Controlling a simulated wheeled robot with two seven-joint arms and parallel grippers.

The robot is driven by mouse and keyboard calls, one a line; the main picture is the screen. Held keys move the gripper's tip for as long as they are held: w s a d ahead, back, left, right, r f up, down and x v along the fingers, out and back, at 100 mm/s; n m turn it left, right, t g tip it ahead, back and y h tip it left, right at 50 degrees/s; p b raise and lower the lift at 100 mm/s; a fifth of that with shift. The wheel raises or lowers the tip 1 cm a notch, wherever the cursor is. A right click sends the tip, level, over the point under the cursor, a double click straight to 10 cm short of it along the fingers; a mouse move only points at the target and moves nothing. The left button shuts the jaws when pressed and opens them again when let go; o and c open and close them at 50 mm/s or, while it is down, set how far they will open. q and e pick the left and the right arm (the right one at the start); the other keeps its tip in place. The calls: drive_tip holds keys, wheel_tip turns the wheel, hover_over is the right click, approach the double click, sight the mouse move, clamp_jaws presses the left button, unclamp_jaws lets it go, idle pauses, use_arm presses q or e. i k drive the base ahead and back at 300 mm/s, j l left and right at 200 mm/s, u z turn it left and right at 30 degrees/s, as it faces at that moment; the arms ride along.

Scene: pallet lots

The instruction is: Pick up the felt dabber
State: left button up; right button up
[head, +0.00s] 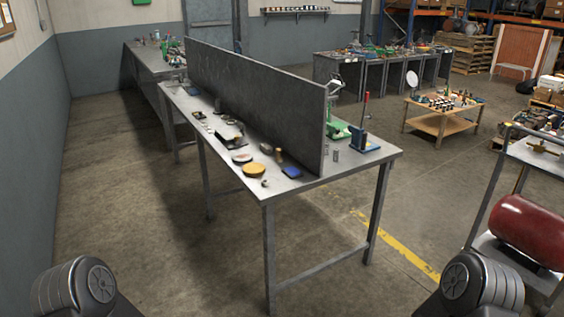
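A long grey metal table (340,172) stands ahead with small items along its left side. Near its front end are a round yellow pad (254,169), a small upright tan piece (279,155), a dark rounded piece (267,149) and a blue flat pad (292,172). The felt dabber may be among these; at this size I cannot tell which it is. Neither of my grippers is in view; only dark joints of my arms show at the bottom left and bottom right corners.
A tall grey divider panel (255,95) runs along the table. Right of it stand a blue press (359,140) with a red handle and a green tool (338,128). A cart with a red cylinder (530,232) stands at the right. The floor before the table is clear.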

sight(278, 160)
drive_tip(key=i+j, duration=0.15)
drive_tip(key=i, duration=0.6)
drive_tip(key=i+j, duration=0.1)
drive_tip(key=i, duration=0.6)
drive_tip(key=u, duration=1.15)
